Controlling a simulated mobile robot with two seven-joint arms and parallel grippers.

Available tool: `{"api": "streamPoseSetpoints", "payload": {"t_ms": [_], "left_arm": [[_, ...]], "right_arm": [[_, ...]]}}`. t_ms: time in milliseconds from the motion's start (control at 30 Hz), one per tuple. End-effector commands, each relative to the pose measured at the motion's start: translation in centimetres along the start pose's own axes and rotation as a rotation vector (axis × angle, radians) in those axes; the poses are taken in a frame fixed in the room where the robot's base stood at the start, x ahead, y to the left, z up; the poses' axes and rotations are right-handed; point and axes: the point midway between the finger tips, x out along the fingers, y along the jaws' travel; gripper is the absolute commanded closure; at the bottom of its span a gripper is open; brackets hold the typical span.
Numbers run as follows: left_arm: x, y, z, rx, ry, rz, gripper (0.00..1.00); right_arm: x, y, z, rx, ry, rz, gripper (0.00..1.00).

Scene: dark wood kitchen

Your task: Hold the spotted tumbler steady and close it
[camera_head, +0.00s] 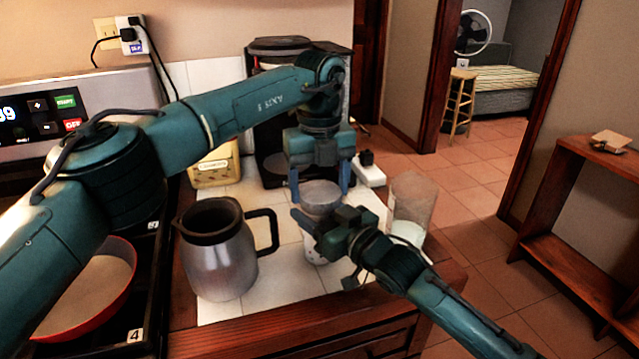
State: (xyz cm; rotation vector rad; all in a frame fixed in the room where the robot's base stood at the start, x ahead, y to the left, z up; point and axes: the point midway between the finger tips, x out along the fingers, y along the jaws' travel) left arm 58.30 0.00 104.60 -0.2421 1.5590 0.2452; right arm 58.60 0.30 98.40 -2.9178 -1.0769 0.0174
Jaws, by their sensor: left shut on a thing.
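The spotted tumbler (314,252) stands upright on the white tiled counter. It is pale, and my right gripper hides much of its body. A grey, lid-like piece (320,194) is at its top; I cannot tell whether it is seated or just above the rim. My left gripper (319,190) points down from above, with one finger on each side of this grey piece, shut on it. My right gripper (312,228) reaches in from the lower right at the tumbler's side. Its jaw opening is unclear.
A steel jug (218,262) with a black handle stands left of the tumbler. A translucent container (411,205) stands close on the right. A coffee maker (270,135) and a yellow canister (215,167) are behind. A red-rimmed bowl (92,295) sits on the stove.

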Motion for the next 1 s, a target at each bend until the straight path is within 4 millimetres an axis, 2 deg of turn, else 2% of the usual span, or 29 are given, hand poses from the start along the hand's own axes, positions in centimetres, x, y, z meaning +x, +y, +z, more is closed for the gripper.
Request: {"api": "streamPoseSetpoints", "payload": {"t_ms": [167, 600, 800, 833, 967, 1000], "left_arm": [[-0.02, 0.02, 0.01, 0.181, 0.000, 0.001, 0.57], [0.03, 0.02, 0.05, 1.175, 0.000, 0.002, 0.57], [0.06, 0.02, 0.05, 1.575, 0.001, 0.002, 0.57], [0.07, 0.01, 0.05, 1.619, 0.001, 0.002, 0.57], [0.06, 0.01, 0.05, 1.616, 0.001, 0.002, 0.57], [0.06, 0.01, 0.05, 1.616, 0.001, 0.002, 0.29]], "right_arm": [[0.00, -0.02, 0.06, 0.003, -0.001, 0.000, 1.00], [0.00, -0.01, 0.06, 0.003, -0.001, 0.000, 1.00], [0.00, -0.01, 0.06, 0.002, -0.001, 0.000, 1.00], [0.00, -0.01, 0.06, 0.002, -0.001, 0.000, 1.00], [-0.01, -0.01, 0.06, 0.002, -0.001, 0.000, 1.00], [-0.01, -0.01, 0.06, 0.002, -0.001, 0.000, 1.00]]}}
